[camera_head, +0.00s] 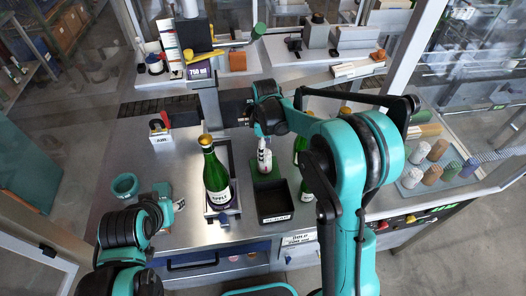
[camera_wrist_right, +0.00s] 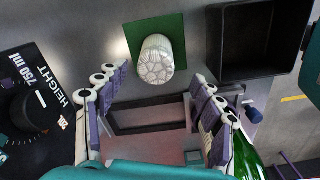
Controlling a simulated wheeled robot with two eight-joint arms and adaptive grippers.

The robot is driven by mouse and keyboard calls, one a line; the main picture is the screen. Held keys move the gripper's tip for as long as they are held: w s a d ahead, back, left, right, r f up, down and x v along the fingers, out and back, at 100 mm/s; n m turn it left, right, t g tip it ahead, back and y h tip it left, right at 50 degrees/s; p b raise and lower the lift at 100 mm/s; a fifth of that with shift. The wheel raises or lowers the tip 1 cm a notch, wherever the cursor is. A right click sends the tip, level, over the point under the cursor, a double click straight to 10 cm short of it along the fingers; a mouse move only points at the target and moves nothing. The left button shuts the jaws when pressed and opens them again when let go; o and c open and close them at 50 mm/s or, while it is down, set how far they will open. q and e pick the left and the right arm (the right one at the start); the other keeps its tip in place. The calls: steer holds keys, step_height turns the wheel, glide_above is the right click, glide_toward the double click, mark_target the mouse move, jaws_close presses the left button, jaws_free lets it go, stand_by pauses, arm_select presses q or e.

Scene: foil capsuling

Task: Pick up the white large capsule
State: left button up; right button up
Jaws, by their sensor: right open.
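The white large capsule (camera_wrist_right: 155,60) stands on a green square pad (camera_wrist_right: 172,27) in the right wrist view, its patterned white end facing the camera. The pad also shows in the head view (camera_head: 268,181), with the capsule hard to separate from my right gripper there. My right gripper (camera_wrist_right: 160,80) is open, its fingers spread on either side of the view, with the capsule beyond and between them and no visible contact. In the head view my right gripper (camera_head: 263,146) hangs over the pad. My left gripper (camera_head: 168,202) is low at the left; its jaw opening is unclear.
A black bin (camera_head: 280,205) sits just in front of the pad. A green bottle (camera_head: 215,172) stands in a holder to the left; more bottles are partly hidden behind my right arm. Several coloured capsules (camera_head: 432,174) stand on a tray at right. A teal ring (camera_head: 125,185) lies at left.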

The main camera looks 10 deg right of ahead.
steer(key=f, duration=0.7)
steer(key=shift+w+d+f+b, duration=0.1)
steer(key=shift+w+f+b, duration=0.25)
steer(key=shift+f+b, duration=0.05)
steer(key=shift+s, duration=0.1)
steer(key=c, duration=0.8)
